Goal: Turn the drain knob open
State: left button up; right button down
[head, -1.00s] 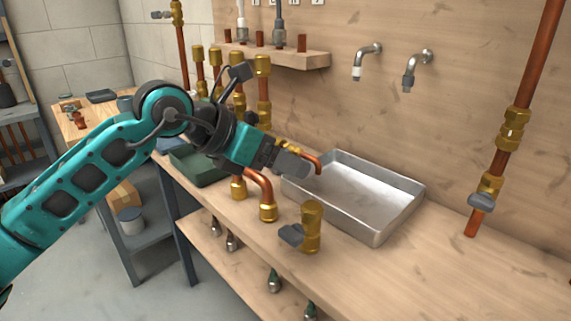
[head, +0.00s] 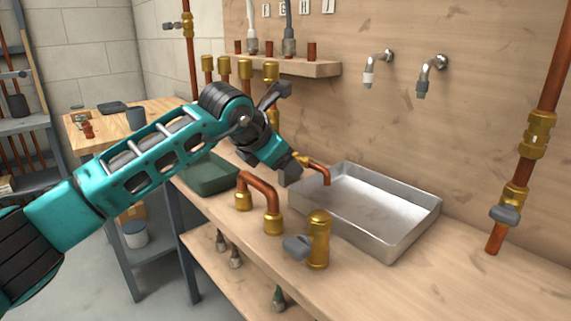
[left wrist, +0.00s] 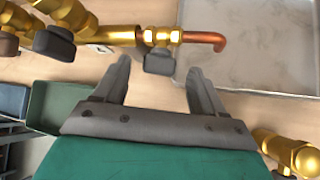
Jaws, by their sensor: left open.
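The drain valve is a brass fitting (head: 301,159) with a copper spout (head: 321,171) that bends over the metal tray (head: 419,219). In the left wrist view, its dark grey knob (left wrist: 159,62) hangs from the brass body beside the spout (left wrist: 207,38). My left gripper (left wrist: 160,66) is open and empty. Its two fingers stand on either side of the knob, with gaps visible to both; whether the knob lies at fingertip depth I cannot tell. In the head view, the gripper (head: 290,170) hides the knob.
Brass valves and pipes (head: 245,75) stand close behind my left arm. A copper elbow pipe (head: 262,191) and a brass valve with a grey knob (head: 318,240) stand in front. A green tray (head: 208,178) sits left. The bench's right front is clear.

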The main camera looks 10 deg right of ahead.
pick_arm(q)
jog(key=shift+x, duration=1.2)
pick_arm(e)
jog(key=shift+f, duration=0.15)
pick_arm(q)
jog(key=c, duration=1)
jog(key=shift+w+r+g+p, duration=0.1)
jog(key=shift+r+g+p, duration=0.2)
jog(key=shift+p, duration=0.45)
jog(key=shift+c, duration=0.3)
jog(key=shift+a+n+h+p, duration=0.1)
jog(key=shift+n+h+p, duration=0.2)
jog(key=shift+p, duration=0.15)
jog(key=shift+f+g+p, duration=0.2)
jog(key=shift+g+p, duration=0.1)
jog(key=shift+g, duration=0.2)
jog(key=o, duration=1.1)
jog(key=shift+c, duration=0.2)
pick_arm(e)
jog(key=shift+s+d+r+h, duration=0.1)
jog(key=shift+d+r+h, duration=0.3)
jog(key=shift+r, duration=0.35)
